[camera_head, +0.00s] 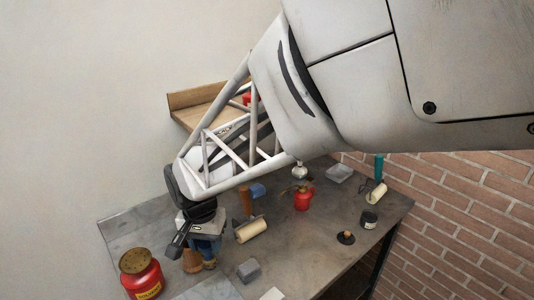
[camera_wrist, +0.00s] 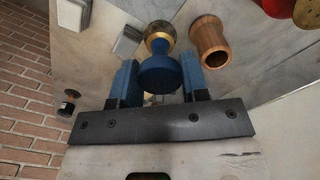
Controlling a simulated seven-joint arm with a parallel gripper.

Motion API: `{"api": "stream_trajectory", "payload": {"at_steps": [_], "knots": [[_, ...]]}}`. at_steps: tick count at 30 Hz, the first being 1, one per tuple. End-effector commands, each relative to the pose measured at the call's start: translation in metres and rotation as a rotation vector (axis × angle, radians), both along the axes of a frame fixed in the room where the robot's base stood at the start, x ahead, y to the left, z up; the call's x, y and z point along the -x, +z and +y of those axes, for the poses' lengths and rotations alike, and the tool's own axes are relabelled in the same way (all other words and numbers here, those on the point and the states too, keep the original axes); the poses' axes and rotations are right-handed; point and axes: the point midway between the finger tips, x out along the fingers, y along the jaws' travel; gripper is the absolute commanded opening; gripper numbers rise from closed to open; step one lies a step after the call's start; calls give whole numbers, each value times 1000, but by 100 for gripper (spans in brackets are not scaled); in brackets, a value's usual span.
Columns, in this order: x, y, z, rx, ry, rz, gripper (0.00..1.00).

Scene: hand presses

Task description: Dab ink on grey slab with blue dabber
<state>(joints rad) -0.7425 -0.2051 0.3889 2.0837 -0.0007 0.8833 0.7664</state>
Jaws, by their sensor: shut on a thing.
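My gripper (camera_wrist: 160,64) has its two blue fingers on either side of the blue dabber (camera_wrist: 160,76), shut on its round knob. A narrow neck and a brass-coloured round end show beyond the knob in the wrist view. In the head view my gripper (camera_head: 208,252) is at the left part of the table, and the dabber is mostly hidden by it. A small grey block (camera_head: 249,270), possibly the grey slab, lies right of my gripper; it also shows in the wrist view (camera_wrist: 128,42), apart from the dabber. I cannot tell whether the dabber touches anything.
A wooden cylinder (camera_wrist: 209,42) stands close beside the dabber. A red can (camera_head: 142,278) stands at the left. Bare tabletop (camera_head: 315,255) lies right of the grey block.

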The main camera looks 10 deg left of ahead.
Motion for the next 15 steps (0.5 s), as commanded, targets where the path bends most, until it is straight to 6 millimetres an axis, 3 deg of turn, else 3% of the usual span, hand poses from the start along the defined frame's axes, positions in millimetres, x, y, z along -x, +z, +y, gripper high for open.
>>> {"api": "stream_trajectory", "payload": {"at_steps": [6,15], "knots": [[45,-7,10,-2,16,-3,18],[78,-12,14,-4,24,-6,18]]}}
